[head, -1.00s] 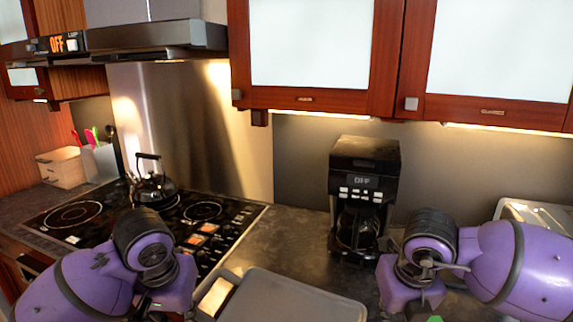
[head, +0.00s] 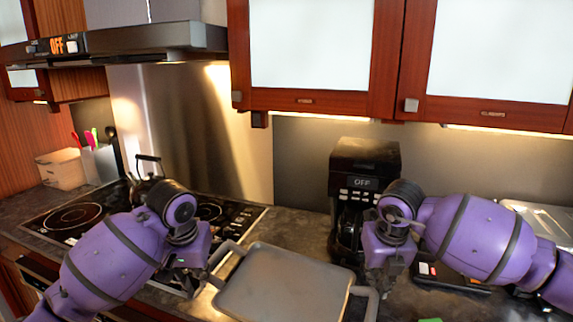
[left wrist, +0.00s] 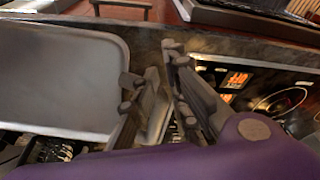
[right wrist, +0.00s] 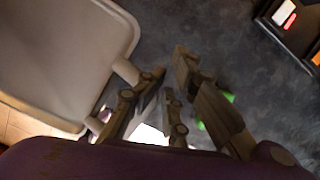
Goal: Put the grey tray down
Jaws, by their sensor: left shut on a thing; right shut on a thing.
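The grey tray (head: 283,287) is at the bottom middle of the head view, roughly level, with a handle at each side. My left gripper (head: 203,283) is shut on its left handle. My right gripper (head: 378,290) is shut on its right handle. The tray fills the left of the left wrist view (left wrist: 60,85) and the upper left of the right wrist view (right wrist: 60,45). It is over the counter in front of the coffee maker; I cannot tell whether its underside touches the counter.
The dark counter (head: 280,230) shows behind the tray. A black coffee maker (head: 365,165) stands behind the tray's right side. The stove top (head: 75,215) with a kettle (head: 148,168) is at the left. A small dark item with red and white marks (head: 430,268) lies by my right arm.

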